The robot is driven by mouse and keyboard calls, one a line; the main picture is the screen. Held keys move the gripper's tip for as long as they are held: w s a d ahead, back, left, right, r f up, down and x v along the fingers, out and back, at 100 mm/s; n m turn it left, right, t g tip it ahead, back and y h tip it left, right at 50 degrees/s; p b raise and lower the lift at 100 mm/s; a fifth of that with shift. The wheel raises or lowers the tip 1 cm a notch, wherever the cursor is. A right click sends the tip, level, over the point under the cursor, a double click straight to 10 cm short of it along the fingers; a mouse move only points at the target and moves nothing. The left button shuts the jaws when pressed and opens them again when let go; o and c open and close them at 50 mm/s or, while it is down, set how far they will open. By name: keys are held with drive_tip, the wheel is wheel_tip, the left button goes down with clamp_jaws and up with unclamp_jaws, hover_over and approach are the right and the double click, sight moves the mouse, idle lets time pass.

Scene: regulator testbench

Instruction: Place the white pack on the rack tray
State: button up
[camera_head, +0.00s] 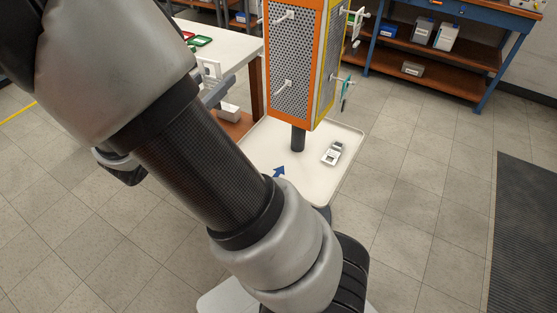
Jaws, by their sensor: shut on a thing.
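The rack is an orange-framed pegboard column (293,65) on a black post. Its wide white tray (257,150) has a raised rim and lies low around the post. A small white and grey item (333,153) lies on the tray's right side. A blue arrow mark (279,171) shows near the tray's front left. A small white box (229,113) sits on the bench's brown lower shelf; I cannot tell whether it is the white pack. My arm crosses the picture from upper left to lower middle and covers part of the tray. My gripper's fingers and anything between them are hidden.
A white-topped bench (226,51) stands left of the rack, with green and red items at its back. Pegs stick out from the pegboard. A blue-framed shelf (450,55) stands back right. A dark mat (528,230) lies at right; the tiled floor between is clear.

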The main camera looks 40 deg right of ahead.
drive_tip(key=w+a+f+n+t+y+b, duration=0.1)
drive_tip(key=a+f, duration=0.2)
drive_tip(key=f, duration=0.3)
drive_tip(key=w+a+f+n+t+b, duration=0.1)
drive_tip(key=w+a+f, duration=0.15)
drive_tip(key=f, duration=0.35)
drive_tip(key=s+d+f+m+g+h+b, duration=0.15)
drive_tip(key=d+f+b, duration=0.25)
drive_tip(key=d+f, duration=0.9)
drive_tip(key=d+f+m+g+b, duration=0.15)
drive_tip(key=d+f+b, duration=0.25)
drive_tip(key=d+f, duration=0.85)
drive_tip(key=shift+d+f+b, duration=0.5)
drive_tip(key=shift+d+f, duration=0.2)
drive_tip(key=shift+f, duration=0.4)
drive_tip(key=shift+d+f+b, duration=0.45)
drive_tip(key=shift+d+f, duration=0.2)
drive_tip(key=shift+f, duration=0.5)
drive_tip(key=shift+d+f+b, duration=0.5)
drive_tip(key=shift+d+f, duration=0.2)
drive_tip(key=shift+f, duration=0.4)
drive_tip(key=shift+f, duration=0.1)
